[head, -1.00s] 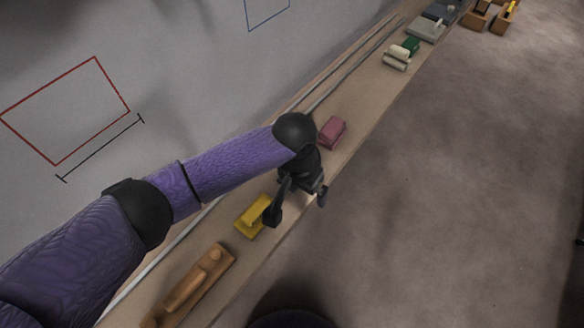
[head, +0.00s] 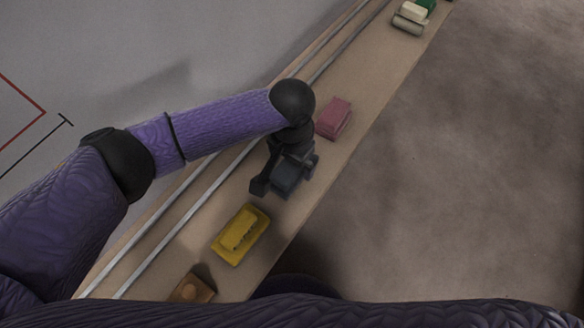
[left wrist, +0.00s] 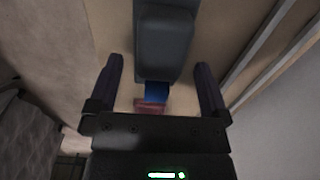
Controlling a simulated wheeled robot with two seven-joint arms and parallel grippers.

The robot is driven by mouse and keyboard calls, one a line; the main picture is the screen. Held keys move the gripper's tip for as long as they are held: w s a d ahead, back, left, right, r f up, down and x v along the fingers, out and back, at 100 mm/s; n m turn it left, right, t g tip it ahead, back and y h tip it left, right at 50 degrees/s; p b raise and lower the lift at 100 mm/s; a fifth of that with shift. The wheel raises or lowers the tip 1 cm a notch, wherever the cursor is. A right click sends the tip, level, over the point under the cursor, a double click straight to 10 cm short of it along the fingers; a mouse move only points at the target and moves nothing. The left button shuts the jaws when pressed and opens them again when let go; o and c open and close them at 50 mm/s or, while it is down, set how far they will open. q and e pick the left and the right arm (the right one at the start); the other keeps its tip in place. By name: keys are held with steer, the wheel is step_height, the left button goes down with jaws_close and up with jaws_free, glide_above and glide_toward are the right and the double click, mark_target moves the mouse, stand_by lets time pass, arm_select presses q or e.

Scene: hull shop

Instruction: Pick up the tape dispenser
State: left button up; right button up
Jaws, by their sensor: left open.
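A dark grey, rounded block with a blue part, which I take to be the tape dispenser (head: 288,180), is on the long wooden shelf. In the left wrist view the tape dispenser (left wrist: 165,42) lies along the middle, between the two fingers. My left gripper (head: 286,172) is open at it, one finger to each side; a gap shows on both sides in the wrist view (left wrist: 160,72). My gripper and wrist hide part of it in the head view. My right gripper is not in view.
On the shelf (head: 310,205), a pink block (head: 333,118) lies just beyond the gripper and a yellow piece (head: 241,235) on the near side. A wooden piece (head: 191,289) is nearer still. Metal rails (head: 200,202) run along the wall side. Floor (head: 440,200) is clear to the right.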

arm_select(q)
steer(key=shift+f, duration=0.3)
steer(key=shift+c, duration=0.5)
jaws_close()
steer(key=shift+r, duration=0.2)
step_height(320, 180, up, 10)
steer(key=p, duration=0.6)
steer(key=shift+f+p, duration=0.15)
steer(key=shift+p, duration=0.15)
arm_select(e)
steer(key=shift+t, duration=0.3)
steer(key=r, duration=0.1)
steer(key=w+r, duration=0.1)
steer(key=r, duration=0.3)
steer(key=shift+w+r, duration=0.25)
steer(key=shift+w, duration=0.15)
